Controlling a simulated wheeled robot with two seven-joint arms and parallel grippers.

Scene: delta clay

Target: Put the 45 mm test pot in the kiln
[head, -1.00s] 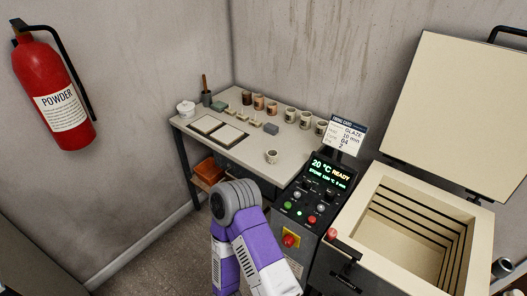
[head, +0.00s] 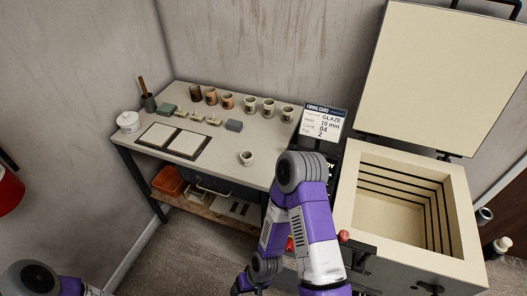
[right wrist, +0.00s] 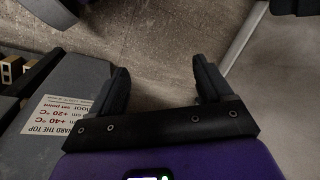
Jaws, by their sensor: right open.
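A small pale pot (head: 247,158) stands upright and alone near the front right of the worktable. Several pots, dark, orange-brown and pale with dark marks, stand in a row (head: 250,105) behind it; I cannot read any size on them. The kiln (head: 408,246) is at the right with its lid (head: 446,75) raised, and the part of its chamber in sight is empty. My right gripper (right wrist: 160,72) is open and empty, pointing over the floor below table height. My left forearm shows at the lower left of the head view, but its gripper is out of view.
A firing card (head: 322,123) stands beside the kiln. My right arm hides most of the control panel.

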